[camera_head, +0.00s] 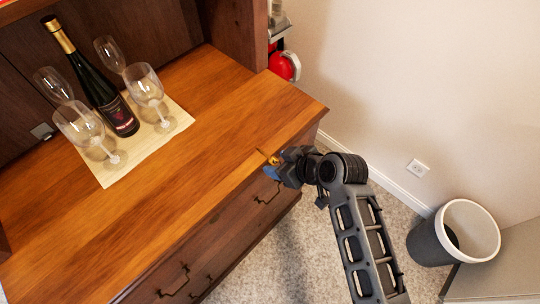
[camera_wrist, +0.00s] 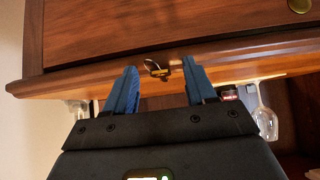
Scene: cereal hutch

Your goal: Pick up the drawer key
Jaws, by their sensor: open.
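The drawer key (camera_wrist: 157,70) shows in the wrist view as a small brass piece with a dark ring at the edge of the wooden hutch top. In the head view a small golden bit, which looks like the key (camera_head: 274,160), lies at the counter's front edge. My gripper (camera_head: 270,172) is at that edge, partly hidden by my own wrist. In the wrist view my gripper (camera_wrist: 160,66) has its two blue fingers spread on either side of the key, with gaps on both sides. I cannot tell how far away in depth the key is.
The hutch counter (camera_head: 170,195) is mostly clear. A wine bottle (camera_head: 95,80) and several glasses stand on a cream mat (camera_head: 175,125) at the back left. Drawers with dark handles (camera_head: 172,283) are below. A waste bin (camera_head: 425,242) stands on the carpet at right.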

